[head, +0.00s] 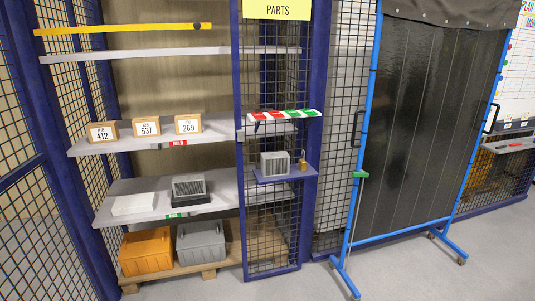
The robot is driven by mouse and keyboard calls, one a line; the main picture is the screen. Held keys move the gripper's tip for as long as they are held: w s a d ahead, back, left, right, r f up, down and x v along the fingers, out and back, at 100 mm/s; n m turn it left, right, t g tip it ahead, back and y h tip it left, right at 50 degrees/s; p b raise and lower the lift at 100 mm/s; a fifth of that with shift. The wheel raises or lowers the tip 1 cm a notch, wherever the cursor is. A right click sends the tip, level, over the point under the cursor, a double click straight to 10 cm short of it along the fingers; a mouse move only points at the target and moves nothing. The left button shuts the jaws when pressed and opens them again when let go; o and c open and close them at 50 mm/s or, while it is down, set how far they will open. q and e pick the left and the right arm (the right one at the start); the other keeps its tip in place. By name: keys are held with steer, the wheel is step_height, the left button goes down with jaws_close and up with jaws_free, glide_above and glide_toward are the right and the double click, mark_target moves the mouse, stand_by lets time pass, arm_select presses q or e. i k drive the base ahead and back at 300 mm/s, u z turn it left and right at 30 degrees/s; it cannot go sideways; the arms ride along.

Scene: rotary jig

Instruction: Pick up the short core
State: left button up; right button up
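Two grey box-shaped parts with finned, dark-framed faces are in the head view. One finned part (189,186) rests on a black base on the lower shelf (222,186). The other finned part (274,163) sits on a small purple ledge (290,175) on the front of the mesh door under the yellow PARTS sign (276,10). I cannot tell from this view which of them is the short core. Neither of my grippers is in view.
Boxes labelled 412 (102,132), 537 (146,127) and 269 (188,124) stand on the middle shelf. An orange bin (146,252) and a grey bin (201,246) sit on a pallet. A blue-framed dark screen (425,120) stands right. Floor is clear at front right.

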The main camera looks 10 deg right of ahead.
mark_target(273, 163)
steer(key=i, duration=0.75)
steer(key=z, duration=1.1)
steer(key=i, duration=1.65)
steer(key=u, duration=0.5)
